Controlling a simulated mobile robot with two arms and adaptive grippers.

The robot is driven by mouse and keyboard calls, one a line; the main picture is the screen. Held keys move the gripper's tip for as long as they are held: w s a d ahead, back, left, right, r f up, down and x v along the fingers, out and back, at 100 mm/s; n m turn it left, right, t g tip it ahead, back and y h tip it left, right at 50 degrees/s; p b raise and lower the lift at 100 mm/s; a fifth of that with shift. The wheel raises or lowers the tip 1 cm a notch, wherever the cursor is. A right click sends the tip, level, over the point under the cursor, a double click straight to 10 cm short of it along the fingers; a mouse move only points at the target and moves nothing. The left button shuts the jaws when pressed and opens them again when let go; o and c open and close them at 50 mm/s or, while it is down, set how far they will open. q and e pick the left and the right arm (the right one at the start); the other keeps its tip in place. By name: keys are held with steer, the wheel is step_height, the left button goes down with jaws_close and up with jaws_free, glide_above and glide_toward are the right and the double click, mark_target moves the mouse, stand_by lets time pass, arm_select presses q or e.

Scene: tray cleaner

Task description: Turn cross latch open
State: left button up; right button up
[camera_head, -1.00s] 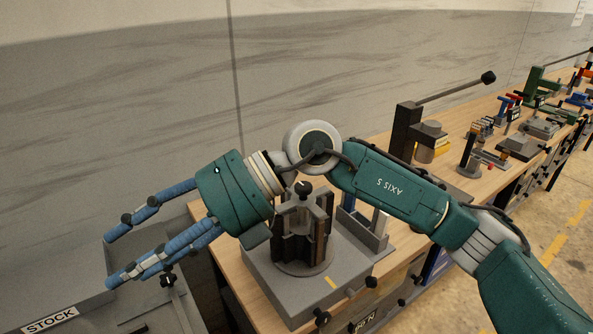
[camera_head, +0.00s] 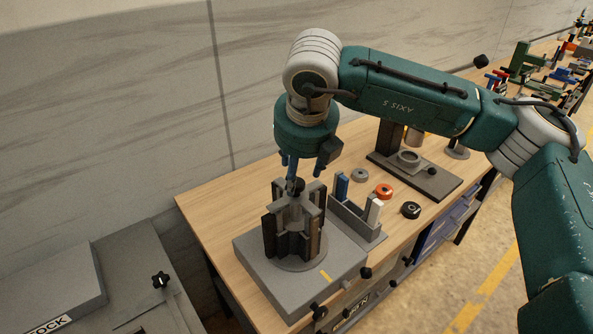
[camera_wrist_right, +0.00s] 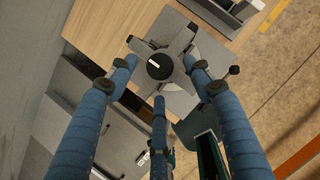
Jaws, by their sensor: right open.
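A grey cross-shaped piece with a black knob (camera_wrist_right: 160,66) on top crowns a dark upright fixture (camera_head: 270,240) on a grey block (camera_head: 262,270). The knob bears a white mark. My right gripper (camera_head: 303,176) points down just above the fixture. Its blue fingers are open and spread around the knob in the wrist view; contact cannot be told. I cannot tell which of the two is the cross latch. My left gripper is not in view.
A small grey rack (camera_head: 356,222) with blue and white upright pieces stands right of the fixture. An orange ring (camera_head: 384,190) and a black ring (camera_head: 410,210) lie on the wooden bench (camera_head: 225,200). A grey STOCK box (camera_head: 55,290) is at the left.

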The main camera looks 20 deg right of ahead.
mark_target(297, 184)
steer(key=shift+p+x, duration=0.5)
steer(key=shift+x, duration=1.25)
jaws_close()
